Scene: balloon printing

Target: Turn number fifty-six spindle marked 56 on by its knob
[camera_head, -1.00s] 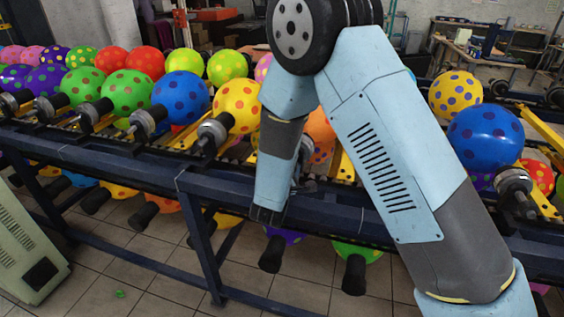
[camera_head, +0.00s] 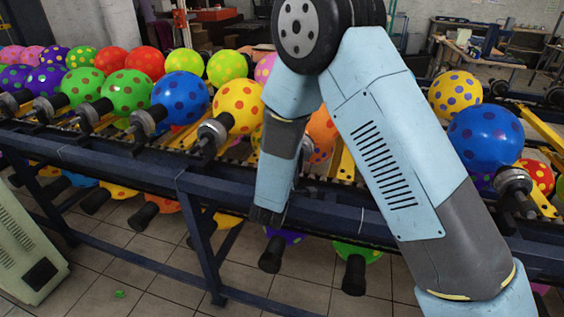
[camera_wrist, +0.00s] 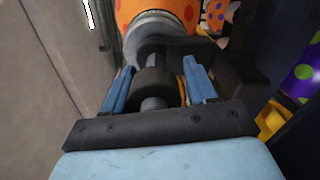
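An orange balloon with dots (camera_head: 320,131) sits on a spindle behind my arm in the head view. It also shows at the top of the wrist view (camera_wrist: 160,12). Below it in the wrist view are the spindle's grey metal disc (camera_wrist: 150,28) and a dark round knob (camera_wrist: 153,80). My gripper (camera_wrist: 158,88) has its two blue fingers apart, one on each side of the knob, with gaps visible. In the head view my gripper (camera_head: 268,216) points down at the rack's front edge, and my arm hides most of this spindle. No number 56 is readable.
A dark blue rack (camera_head: 130,178) carries a row of dotted balloons on spindles. A blue balloon (camera_head: 484,138) on its spindle is to the right of my arm, a yellow one (camera_head: 238,106) to the left. More balloons hang below. A pale green cabinet (camera_head: 28,240) stands lower left.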

